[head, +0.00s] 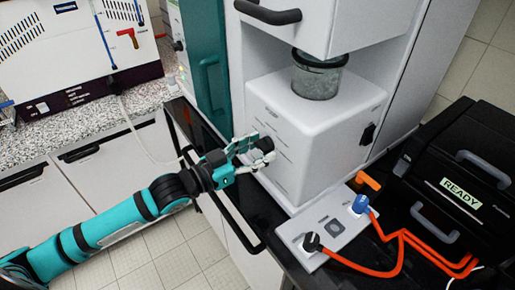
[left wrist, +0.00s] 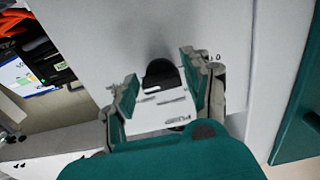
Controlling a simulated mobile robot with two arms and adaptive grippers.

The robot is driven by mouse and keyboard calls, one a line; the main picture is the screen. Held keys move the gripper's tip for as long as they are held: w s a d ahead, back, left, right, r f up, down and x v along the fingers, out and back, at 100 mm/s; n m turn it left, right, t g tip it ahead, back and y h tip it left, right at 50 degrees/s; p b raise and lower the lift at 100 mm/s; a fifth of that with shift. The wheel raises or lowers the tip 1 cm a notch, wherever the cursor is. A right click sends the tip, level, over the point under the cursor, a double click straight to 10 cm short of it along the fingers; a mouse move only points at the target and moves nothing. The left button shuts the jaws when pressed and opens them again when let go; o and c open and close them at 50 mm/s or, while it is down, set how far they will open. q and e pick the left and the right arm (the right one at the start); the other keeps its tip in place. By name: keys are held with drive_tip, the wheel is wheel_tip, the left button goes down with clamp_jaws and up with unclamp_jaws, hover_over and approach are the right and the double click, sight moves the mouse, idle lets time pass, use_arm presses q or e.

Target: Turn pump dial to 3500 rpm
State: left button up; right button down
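A round black dial (head: 265,144) sticks out from the front face of a white boxy unit (head: 330,120). My left gripper (head: 250,150) reaches it from the left, with its fingertips beside the dial. In the left wrist view the dial (left wrist: 161,74) lies between the two teal-padded fingertips of my left gripper (left wrist: 160,86). The fingers are apart, with a visible gap on each side of the dial, so it is not gripped. Small markings show on the face near the dial, but I cannot read any speed value. My right gripper is not in view.
Black cases (head: 455,190) with a READY label are at right. A black rail (head: 225,212) runs below my left gripper.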

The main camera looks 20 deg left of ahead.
use_arm(q)
drive_tip(key=shift+o, duration=1)
drive_tip(key=shift+r, duration=0.1)
drive_tip(key=v, duration=1.2)
